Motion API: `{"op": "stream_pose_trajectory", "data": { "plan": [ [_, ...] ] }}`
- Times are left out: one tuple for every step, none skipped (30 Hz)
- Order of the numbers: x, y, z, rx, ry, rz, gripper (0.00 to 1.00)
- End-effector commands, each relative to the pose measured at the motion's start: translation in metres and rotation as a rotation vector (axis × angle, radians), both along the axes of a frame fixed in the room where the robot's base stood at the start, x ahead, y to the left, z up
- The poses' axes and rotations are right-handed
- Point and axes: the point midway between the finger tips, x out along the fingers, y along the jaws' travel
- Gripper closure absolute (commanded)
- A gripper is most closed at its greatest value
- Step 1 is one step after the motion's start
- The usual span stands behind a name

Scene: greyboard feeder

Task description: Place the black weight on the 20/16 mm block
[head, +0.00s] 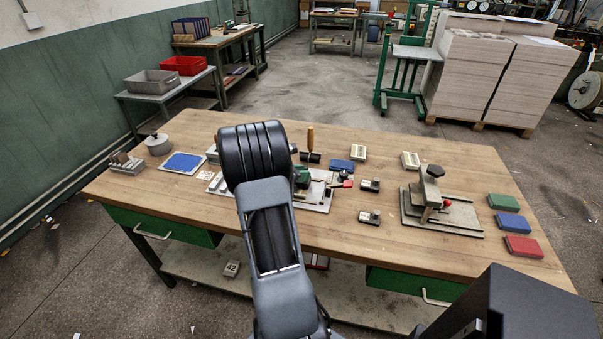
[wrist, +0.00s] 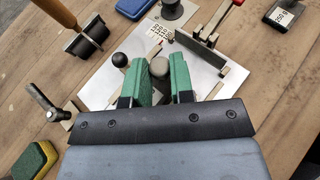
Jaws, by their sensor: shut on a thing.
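My gripper (wrist: 164,78) has its two green fingers on either side of a dark grey round-topped piece (wrist: 158,68), over the light plate. I cannot tell surely whether this piece is the black weight; its lower part is hidden. In the head view my arm covers most of this spot, and a bit of green finger (head: 302,176) shows. A dark block with a white label (wrist: 284,14) lies at the top right of the wrist view. Two such labelled blocks (head: 370,185) (head: 369,217) stand right of the plate in the head view. Their print is too small to read surely.
The light plate (wrist: 208,72) carries a red-handled lever (wrist: 216,20), a black ball knob (wrist: 120,60) and a dark cylinder (wrist: 172,10). A wooden-handled stamp (wrist: 85,35) stands left. A press (head: 432,190) and coloured pads (head: 512,224) are at the right.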

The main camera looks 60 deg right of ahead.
Motion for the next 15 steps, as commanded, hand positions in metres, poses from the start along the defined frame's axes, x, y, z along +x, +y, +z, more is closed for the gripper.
{"op": "stream_pose_trajectory", "data": {
  "plan": [
    [0.0002,-0.0003,-0.0018,-0.002,0.0,0.001,1.0],
    [0.0002,-0.0003,-0.0027,-0.002,0.0,0.001,1.0],
    [0.0002,-0.0003,-0.0038,-0.002,0.0,0.001,1.0],
    [0.0002,-0.0003,-0.0046,-0.002,0.0,0.001,1.0],
    [0.0002,-0.0003,-0.0055,-0.002,0.0,0.001,1.0],
    [-0.0001,0.0001,-0.0061,0.0,0.0,0.0,0.76],
    [-0.0001,0.0001,-0.0055,0.0,0.0,0.0,0.73],
    [-0.0001,0.0,-0.0054,0.0,0.0,0.0,0.7],
    [-0.0001,0.0,-0.0054,0.0,0.0,0.0,0.66],
    [-0.0001,0.0,-0.0053,0.0,0.0,0.0,0.63],
    [-0.0001,0.0,-0.0053,0.0,0.0,0.0,0.61],
    [-0.0001,0.0001,-0.0053,0.0,0.0,0.0,0.57],
    [-0.0001,0.0,-0.0053,0.0,0.0,0.0,0.54],
    [-0.0001,0.0,-0.0052,0.0,0.0,0.0,0.52],
    [-0.0001,0.0,-0.0052,0.0,0.0,0.0,0.52]
  ]
}}
